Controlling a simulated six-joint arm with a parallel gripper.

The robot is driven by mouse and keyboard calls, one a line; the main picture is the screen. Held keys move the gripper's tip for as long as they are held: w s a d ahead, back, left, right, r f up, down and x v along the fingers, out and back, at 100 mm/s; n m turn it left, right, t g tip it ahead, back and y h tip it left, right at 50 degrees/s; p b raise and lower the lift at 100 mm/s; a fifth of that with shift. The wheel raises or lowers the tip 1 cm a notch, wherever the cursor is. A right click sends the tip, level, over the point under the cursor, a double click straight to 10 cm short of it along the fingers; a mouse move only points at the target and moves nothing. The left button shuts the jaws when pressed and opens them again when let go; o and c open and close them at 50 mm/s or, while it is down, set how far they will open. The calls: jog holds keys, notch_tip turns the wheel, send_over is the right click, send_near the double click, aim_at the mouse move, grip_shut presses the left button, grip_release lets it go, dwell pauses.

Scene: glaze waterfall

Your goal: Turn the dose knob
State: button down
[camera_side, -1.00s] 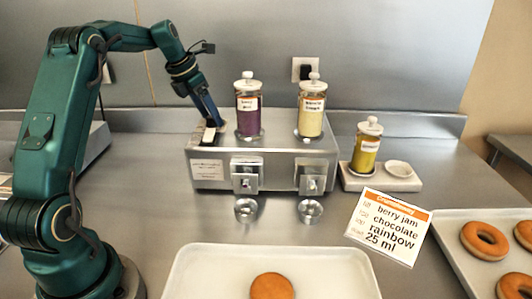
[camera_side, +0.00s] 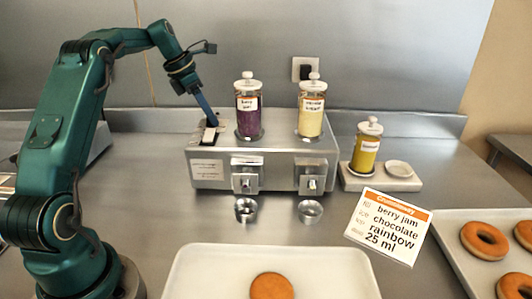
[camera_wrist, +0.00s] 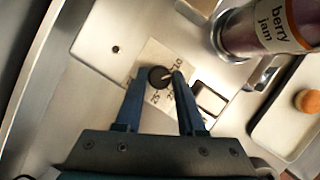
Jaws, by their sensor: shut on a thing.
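The dose knob (camera_wrist: 158,77) is a small black round knob with a pale pointer mark, on a beige scale plate (camera_wrist: 150,58) with printed numbers. In the wrist view the pointer aims to the right and slightly up. My gripper (camera_wrist: 158,84) has its blue fingers on either side of the knob and is shut on it. In the side view my gripper (camera_side: 211,122) reaches down to the left end of the dispenser top (camera_side: 280,142), where the knob itself is hidden or too small to make out.
A purple berry jam jar (camera_side: 248,120) stands close right of my gripper, with a cream-coloured jar (camera_side: 311,115) beyond it. An order card (camera_side: 390,226) reads berry jam, chocolate, rainbow, 25 ml. A doughnut (camera_side: 271,287) lies on the front tray (camera_side: 200,262).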

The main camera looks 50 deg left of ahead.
jog(key=shift+m+g+h, duration=0.3)
jog(key=shift+m, duration=1.2)
jog(key=c, duration=0.5)
grip_release()
jog(key=shift+n, duration=0.3)
